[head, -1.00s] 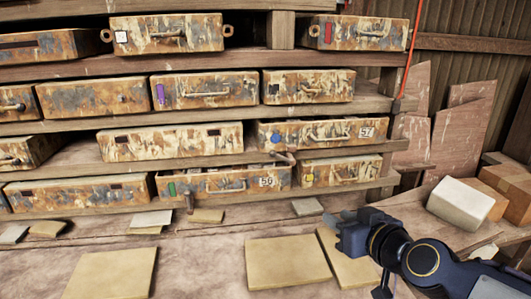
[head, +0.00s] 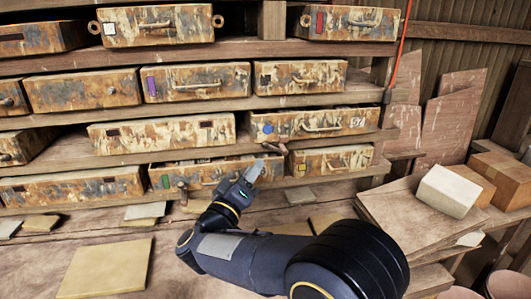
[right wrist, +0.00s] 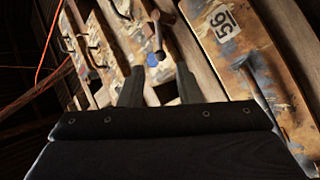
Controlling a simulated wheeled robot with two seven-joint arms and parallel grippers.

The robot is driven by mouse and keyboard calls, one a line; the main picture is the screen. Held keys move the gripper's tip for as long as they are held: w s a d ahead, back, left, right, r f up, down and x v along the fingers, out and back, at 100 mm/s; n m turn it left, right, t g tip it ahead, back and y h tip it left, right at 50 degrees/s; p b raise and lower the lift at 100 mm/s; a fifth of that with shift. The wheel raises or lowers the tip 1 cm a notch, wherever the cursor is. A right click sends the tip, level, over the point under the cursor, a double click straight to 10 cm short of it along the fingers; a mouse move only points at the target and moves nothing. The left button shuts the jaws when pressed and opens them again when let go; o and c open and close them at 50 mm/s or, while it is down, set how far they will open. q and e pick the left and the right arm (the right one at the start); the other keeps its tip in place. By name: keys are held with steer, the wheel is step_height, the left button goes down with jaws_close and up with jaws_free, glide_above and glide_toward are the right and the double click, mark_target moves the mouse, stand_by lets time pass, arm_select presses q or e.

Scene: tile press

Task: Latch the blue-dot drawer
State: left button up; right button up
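The blue-dot drawer (head: 345,122) is a rusty, mottled box on the right of the shelf, with a curved handle and the number 57. Its blue dot (head: 267,128) is at its left end, and the dot also shows in the right wrist view (right wrist: 153,60). A brown latch piece (head: 274,148) sits just below that drawer's left end; it also shows in the right wrist view (right wrist: 157,36). My right gripper (head: 253,172) is below the latch, in front of the green-marked drawer. Its two fingers (right wrist: 158,80) are apart and nothing shows held. My left gripper is out of view.
The green-marked drawer (head: 160,180) is below left, partly hidden by my gripper; its number 56 shows in the right wrist view. A yellow-marked drawer (head: 335,160) is to its right. Flat tiles (head: 105,268) lie on the bench. A white block (head: 448,191) and cardboard box (head: 475,184) stand right.

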mark_target(269, 147)
steer(key=x, duration=0.7)
steer(key=shift+w+p, duration=0.2)
steer(key=shift+p, duration=0.25)
steer(key=shift+d, duration=0.1)
steer(key=shift+c, duration=0.3)
steer(key=shift+r, duration=0.1)
jaws_close()
